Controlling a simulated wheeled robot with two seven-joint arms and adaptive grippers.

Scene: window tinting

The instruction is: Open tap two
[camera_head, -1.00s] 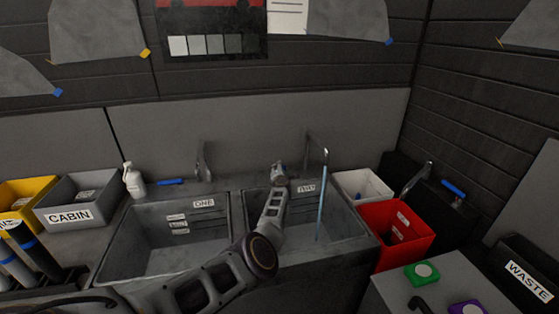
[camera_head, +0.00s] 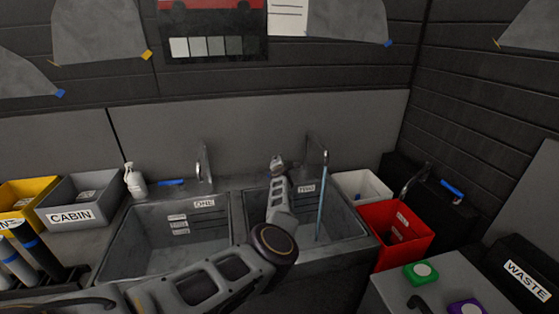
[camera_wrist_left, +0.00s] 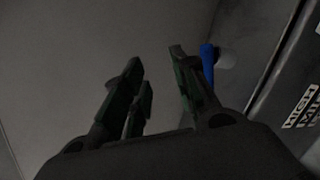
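Tap two (camera_head: 309,150) is a thin dark spout standing behind the right-hand sink, whose label appears to read TWO (camera_head: 306,188). My left arm reaches across that sink. My left gripper (camera_head: 277,160) is at its back edge, left of tap two and apart from the spout. In the left wrist view the fingers (camera_wrist_left: 160,80) are spread, with nothing seen between them. A short blue piece on a grey round base (camera_wrist_left: 207,63) is just right of the right finger; I cannot tell whether it is the tap's handle. My right gripper is not in view.
Tap one (camera_head: 204,160) stands behind the left sink, labelled ONE (camera_head: 204,203). A pale blue stick (camera_head: 322,200) leans upright in the right sink. A white bin (camera_head: 362,186) and a red bin (camera_head: 400,235) stand to the right. A white bottle (camera_head: 134,182) stands at left.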

